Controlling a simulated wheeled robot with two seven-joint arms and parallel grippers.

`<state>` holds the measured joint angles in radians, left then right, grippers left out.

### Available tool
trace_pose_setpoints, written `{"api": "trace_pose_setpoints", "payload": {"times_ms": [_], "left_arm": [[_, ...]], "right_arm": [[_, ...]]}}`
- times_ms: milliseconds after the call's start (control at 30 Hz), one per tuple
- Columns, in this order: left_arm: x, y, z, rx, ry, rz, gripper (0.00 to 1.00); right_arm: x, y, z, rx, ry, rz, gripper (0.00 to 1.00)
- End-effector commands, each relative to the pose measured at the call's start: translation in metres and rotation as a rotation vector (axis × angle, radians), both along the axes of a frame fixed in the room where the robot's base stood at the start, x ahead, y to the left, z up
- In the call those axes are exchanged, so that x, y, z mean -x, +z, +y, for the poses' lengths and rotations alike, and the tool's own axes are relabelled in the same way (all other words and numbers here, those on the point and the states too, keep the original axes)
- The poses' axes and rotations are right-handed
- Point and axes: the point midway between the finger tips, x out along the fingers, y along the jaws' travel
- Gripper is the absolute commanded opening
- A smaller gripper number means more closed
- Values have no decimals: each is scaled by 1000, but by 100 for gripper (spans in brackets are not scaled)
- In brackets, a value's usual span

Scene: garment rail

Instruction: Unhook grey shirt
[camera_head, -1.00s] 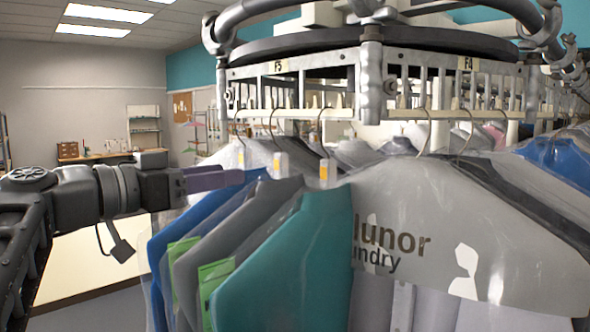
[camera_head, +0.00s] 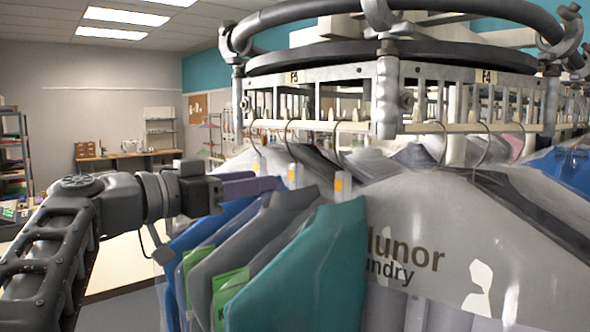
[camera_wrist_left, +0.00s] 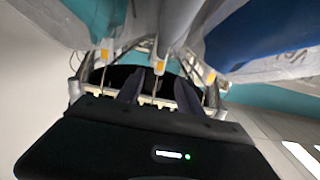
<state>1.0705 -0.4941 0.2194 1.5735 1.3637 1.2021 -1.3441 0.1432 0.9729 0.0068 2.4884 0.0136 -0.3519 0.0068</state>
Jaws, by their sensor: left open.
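A grey shirt (camera_head: 236,258) hangs on the rail in a clear cover, between a blue garment (camera_head: 205,232) on its left and a teal garment (camera_head: 300,275) on its right. Its hanger hook rises to the rail (camera_head: 350,127); I cannot tell exactly which hook is its own. My left gripper (camera_head: 280,184) reaches in from the left at hanger-neck height, beside the yellow-tagged necks. In the left wrist view its two dark fingers (camera_wrist_left: 158,88) are apart, with a tagged hanger neck (camera_wrist_left: 159,67) showing between them. I cannot tell whether they touch it. My right gripper is out of view.
A large clear-covered garment with printed lettering (camera_head: 450,240) fills the right. The round metal carousel frame (camera_head: 388,95) overhangs the hangers. More covered clothes hang behind. A shelf (camera_head: 15,160) and a workbench (camera_head: 120,160) stand far off left.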

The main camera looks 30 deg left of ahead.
Motion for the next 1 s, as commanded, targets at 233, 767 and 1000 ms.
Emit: {"api": "trace_pose_setpoints", "payload": {"times_ms": [233, 767, 1000], "left_arm": [[-26, 3, -7, 1, 1, 1, 44], [-80, 0, -24, 1, -2, 0, 44], [-95, 0, -28, 0, -1, 0, 44]], "right_arm": [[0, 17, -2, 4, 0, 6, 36], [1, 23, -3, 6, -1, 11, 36], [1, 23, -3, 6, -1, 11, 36]]}}
